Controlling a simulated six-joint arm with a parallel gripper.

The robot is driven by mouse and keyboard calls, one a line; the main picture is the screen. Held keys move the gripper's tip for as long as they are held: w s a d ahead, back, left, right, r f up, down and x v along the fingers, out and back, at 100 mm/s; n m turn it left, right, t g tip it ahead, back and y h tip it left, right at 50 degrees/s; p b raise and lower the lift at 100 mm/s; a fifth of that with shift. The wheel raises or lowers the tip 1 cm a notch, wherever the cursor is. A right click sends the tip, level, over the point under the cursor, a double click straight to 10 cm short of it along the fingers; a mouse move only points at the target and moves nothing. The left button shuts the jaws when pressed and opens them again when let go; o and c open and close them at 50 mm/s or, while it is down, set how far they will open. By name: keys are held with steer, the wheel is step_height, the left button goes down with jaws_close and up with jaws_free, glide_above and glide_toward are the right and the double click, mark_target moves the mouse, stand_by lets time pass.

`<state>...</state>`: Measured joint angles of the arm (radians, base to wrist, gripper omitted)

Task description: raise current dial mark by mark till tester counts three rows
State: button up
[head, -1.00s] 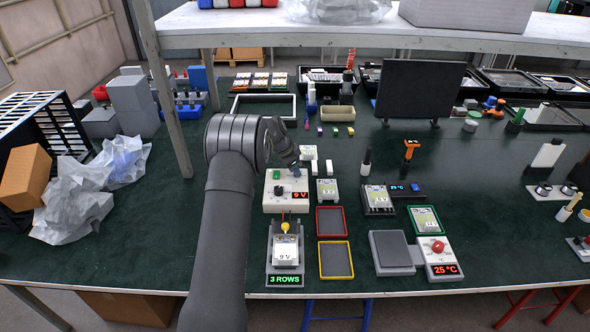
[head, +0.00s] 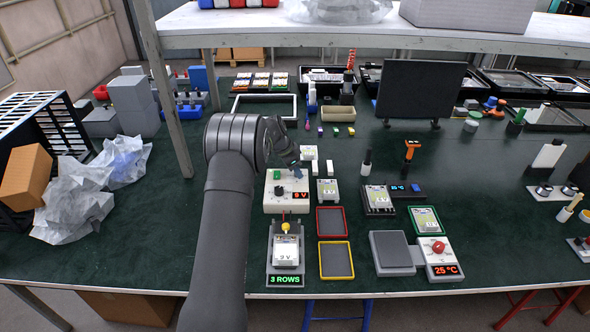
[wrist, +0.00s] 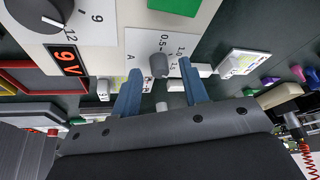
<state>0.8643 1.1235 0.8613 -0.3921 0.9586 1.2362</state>
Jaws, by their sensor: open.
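The white power supply (head: 272,200) shows a red 9 V display (head: 300,195); the same display is at the left in the wrist view (wrist: 66,60). The grey current dial (wrist: 160,66) carries a scale marked A, with 0.5 and 1.0 readable; I cannot tell which mark it points at. My gripper (wrist: 161,70) is open, its blue fingers either side of the dial in that view, with gaps showing; contact is not visible. The tester (head: 271,262) holds a floodlight labelled 9 V (head: 286,252), and its green display (head: 285,280) reads 3 ROWS.
The black voltage dial (wrist: 42,10) and a green button (wrist: 175,5) sit on the same panel. Red (head: 331,208) and yellow (head: 350,262) trays lie right of the tester. A labelled housing (head: 327,196) stands close beside the supply. A heating plate (head: 390,248) stands further right.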

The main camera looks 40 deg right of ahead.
steer(key=v, duration=1.7)
steer(key=shift+f, duration=0.15)
steer(key=x, duration=1.7)
steer(key=shift+d+f, duration=0.1)
